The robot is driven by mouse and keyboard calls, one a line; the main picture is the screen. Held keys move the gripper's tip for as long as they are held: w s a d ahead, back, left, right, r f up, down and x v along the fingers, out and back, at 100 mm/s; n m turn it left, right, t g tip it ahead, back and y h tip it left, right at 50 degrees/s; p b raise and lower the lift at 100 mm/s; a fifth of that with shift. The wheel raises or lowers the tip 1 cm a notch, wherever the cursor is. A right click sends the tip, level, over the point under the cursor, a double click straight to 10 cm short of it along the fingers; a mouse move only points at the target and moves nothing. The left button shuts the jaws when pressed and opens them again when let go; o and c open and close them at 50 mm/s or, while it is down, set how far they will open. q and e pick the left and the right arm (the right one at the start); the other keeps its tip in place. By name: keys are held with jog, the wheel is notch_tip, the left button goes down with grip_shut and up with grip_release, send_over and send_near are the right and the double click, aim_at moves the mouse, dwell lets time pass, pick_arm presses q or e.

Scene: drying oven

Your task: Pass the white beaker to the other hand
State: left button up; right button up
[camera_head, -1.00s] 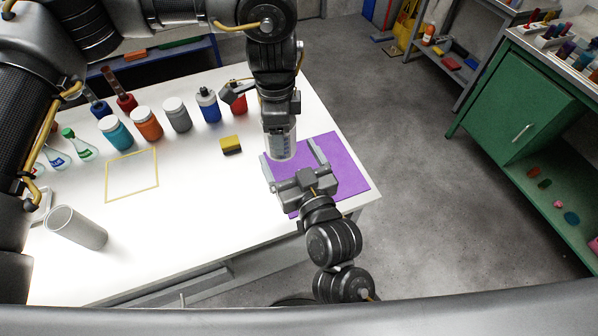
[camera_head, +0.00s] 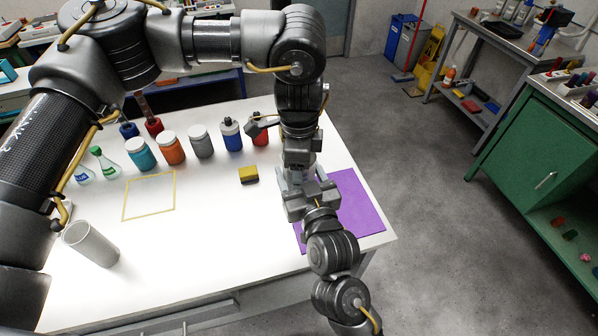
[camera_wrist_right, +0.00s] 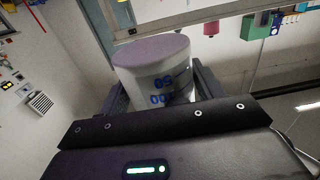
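The white beaker (camera_wrist_right: 155,70) with blue markings is in the air above the purple mat (camera_head: 358,210). My left gripper (camera_head: 300,162) reaches down from above and holds it; its fingertips are mostly hidden. My right gripper (camera_head: 306,182) comes from the front, with its fingers on both sides of the beaker. In the right wrist view, the beaker stands between the fingers of my right gripper (camera_wrist_right: 160,85), very close to both. I cannot tell whether they press on it.
A white cylinder (camera_head: 92,244) stands at the table's left. Several jars and bottles, such as an orange-brown jar (camera_head: 171,149), line the back. A yellow sponge (camera_head: 249,175) and a yellow square outline (camera_head: 150,196) lie on the white table (camera_head: 215,235). A green cabinet (camera_head: 530,150) stands at right.

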pick_arm(q)
jog(key=o, duration=1)
jog(key=shift+o, duration=0.2)
jog(key=shift+r, duration=0.1)
